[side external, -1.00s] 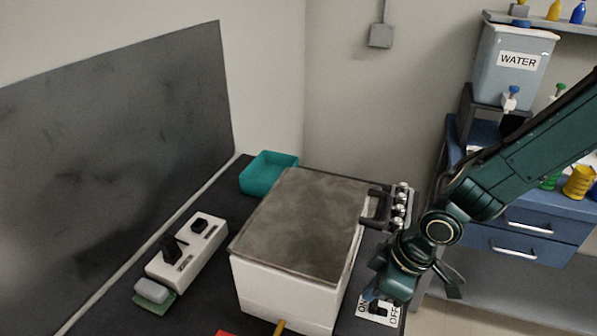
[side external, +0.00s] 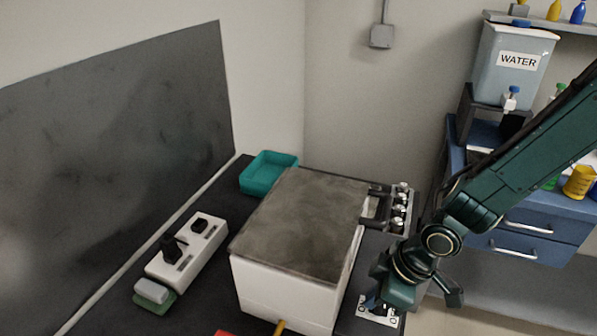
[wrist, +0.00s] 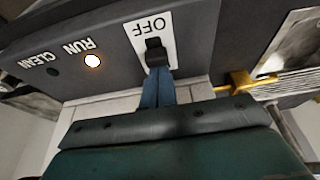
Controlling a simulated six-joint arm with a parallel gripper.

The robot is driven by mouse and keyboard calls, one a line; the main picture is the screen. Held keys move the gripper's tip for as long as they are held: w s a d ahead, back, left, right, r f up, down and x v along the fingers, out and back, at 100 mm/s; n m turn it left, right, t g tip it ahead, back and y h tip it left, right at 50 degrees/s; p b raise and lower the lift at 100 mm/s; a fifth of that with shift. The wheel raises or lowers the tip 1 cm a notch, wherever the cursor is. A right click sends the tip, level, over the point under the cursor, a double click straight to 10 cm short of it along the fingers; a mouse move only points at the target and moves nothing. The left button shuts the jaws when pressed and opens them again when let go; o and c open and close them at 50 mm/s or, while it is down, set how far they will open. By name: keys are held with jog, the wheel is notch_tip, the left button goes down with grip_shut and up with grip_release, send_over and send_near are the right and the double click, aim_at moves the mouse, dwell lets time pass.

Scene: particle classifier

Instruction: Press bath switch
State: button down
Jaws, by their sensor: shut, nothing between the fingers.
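The bath switch is a black toggle (wrist: 156,52) on a white plate (wrist: 140,35) marked OFF in the wrist view. In the side view its plate (side external: 365,312) lies at the table's front right, beside the white box, mostly covered by my gripper. My gripper (wrist: 157,74) is shut, with its blue fingers together and empty. The fingertips are right at the lower end of the toggle; I cannot tell whether they touch it. In the side view my gripper (side external: 373,303) points down over the plate. The ON label is hidden.
A white box (side external: 285,290) with a grey lid (side external: 305,220) stands just left of my gripper. A lit RUN lamp (wrist: 92,60) and a dark CLEAN lamp (wrist: 52,71) are near the switch. Metal knobs (side external: 400,208) and a teal tray (side external: 265,180) are behind.

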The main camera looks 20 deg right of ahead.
jog(key=shift+s+d, duration=0.55)
jog(key=v, duration=1)
dwell(0.4)
dwell(0.4)
jog(key=s+d+r+m+t+h, duration=0.1)
jog(key=s+d+r+m, duration=0.3)
jog(key=d+r, duration=0.4)
jog(key=s+d+r+m+t+h, duration=0.1)
jog(key=s+d+r+m, duration=0.4)
jog(key=d, duration=0.5)
notch_tip(320, 180, up, 3)
jog(key=s+t, duration=0.1)
jog(key=s, duration=0.1)
jog(key=shift+s+h, duration=0.3)
